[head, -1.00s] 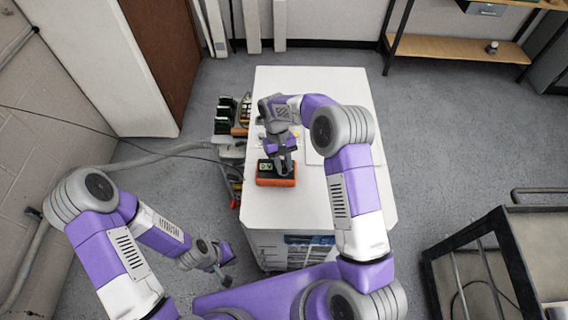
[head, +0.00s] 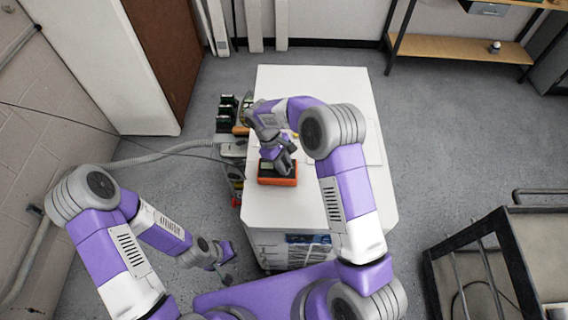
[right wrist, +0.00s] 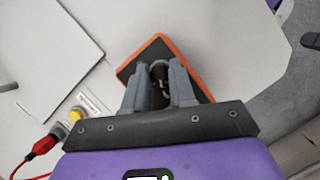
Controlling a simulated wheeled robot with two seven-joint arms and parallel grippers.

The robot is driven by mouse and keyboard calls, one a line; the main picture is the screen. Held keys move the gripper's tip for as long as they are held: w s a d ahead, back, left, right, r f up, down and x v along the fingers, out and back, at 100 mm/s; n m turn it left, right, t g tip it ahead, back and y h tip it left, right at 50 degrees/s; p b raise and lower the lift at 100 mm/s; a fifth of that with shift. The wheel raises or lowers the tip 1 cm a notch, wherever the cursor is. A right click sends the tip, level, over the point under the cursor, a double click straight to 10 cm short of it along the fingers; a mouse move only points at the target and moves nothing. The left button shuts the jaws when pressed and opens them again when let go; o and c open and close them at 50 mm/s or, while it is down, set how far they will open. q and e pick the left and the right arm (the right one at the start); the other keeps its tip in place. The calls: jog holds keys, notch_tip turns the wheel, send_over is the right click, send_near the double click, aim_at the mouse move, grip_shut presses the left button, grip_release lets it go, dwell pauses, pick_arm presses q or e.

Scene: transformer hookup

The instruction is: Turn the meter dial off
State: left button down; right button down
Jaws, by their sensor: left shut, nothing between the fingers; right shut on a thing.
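The meter (head: 278,181), an orange-edged box with a dark face, lies on the white table top (head: 345,100) near its left edge. My right gripper (head: 285,166) points down over it and covers part of its face. In the right wrist view the meter (right wrist: 192,78) is tilted in the picture, and my right gripper (right wrist: 161,88) is shut on its round dark dial (right wrist: 159,70). The dial is mostly hidden between the fingers, so its setting cannot be read. My left gripper (head: 226,277) is shut and empty, low at the front left of the table.
A red plug lead (right wrist: 42,146) and a yellow button (right wrist: 76,115) show beside the gripper in the right wrist view. A flat pale panel (right wrist: 55,50) lies on the table. Dark devices (head: 227,110) stand off the table's left edge. A metal-framed cart (head: 500,250) stands at right.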

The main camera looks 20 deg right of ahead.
dwell(0.4)
jog(key=c, duration=1)
grip_release()
jog(key=shift+o, duration=0.2)
jog(key=v, duration=0.7)
jog(key=shift+r, duration=0.3)
jog(key=shift+r, duration=0.1)
